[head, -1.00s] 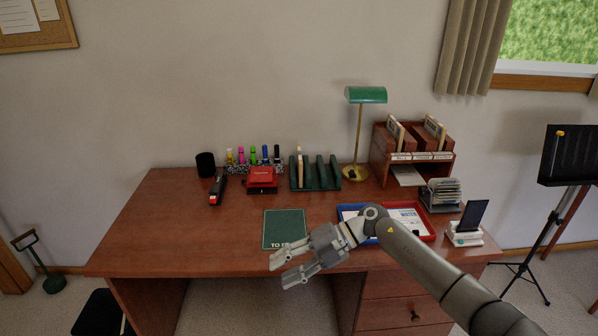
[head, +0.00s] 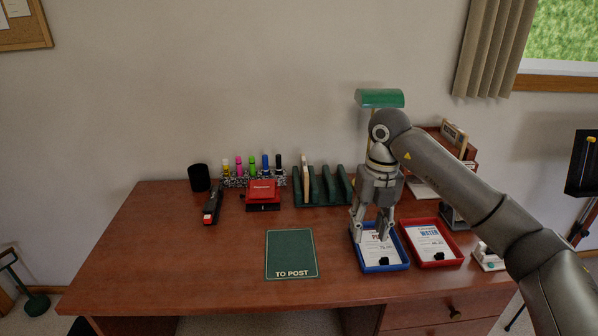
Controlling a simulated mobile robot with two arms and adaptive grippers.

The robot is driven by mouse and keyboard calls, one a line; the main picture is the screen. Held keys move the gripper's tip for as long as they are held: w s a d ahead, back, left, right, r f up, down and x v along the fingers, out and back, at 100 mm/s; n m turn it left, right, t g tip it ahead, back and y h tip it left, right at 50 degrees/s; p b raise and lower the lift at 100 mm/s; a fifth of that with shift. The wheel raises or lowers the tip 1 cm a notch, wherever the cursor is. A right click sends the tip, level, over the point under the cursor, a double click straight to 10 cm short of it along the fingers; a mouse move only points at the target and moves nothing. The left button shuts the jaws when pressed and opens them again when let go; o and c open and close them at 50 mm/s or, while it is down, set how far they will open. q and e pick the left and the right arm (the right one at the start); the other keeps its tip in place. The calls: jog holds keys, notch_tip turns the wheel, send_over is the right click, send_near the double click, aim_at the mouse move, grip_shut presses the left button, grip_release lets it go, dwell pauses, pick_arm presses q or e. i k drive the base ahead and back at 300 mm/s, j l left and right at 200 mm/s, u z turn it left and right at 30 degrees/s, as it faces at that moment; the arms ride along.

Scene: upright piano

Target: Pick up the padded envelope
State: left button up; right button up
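No item is clearly recognisable as the padded envelope. A slim tan item (head: 305,180) stands upright in a slot of the dark green rack (head: 325,197) at the back of the desk; I cannot tell whether it is the envelope. My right gripper (head: 370,236) points down at the blue tray (head: 383,268), its two fingers apart. It partly covers a white printed paper (head: 381,249) in that tray. I see nothing between the fingers, and cannot tell whether they touch the paper. My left gripper is not in view.
A green "TO POST" mat (head: 291,252) lies left of the trays. A red tray (head: 447,256) holds another paper. A green-shaded lamp (head: 380,98) stands behind my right arm. A red hole punch (head: 263,193), stapler (head: 213,203) and markers stand back left. The left desktop is clear.

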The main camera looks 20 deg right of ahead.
aim_at(305, 178)
jog(key=i, duration=1.55)
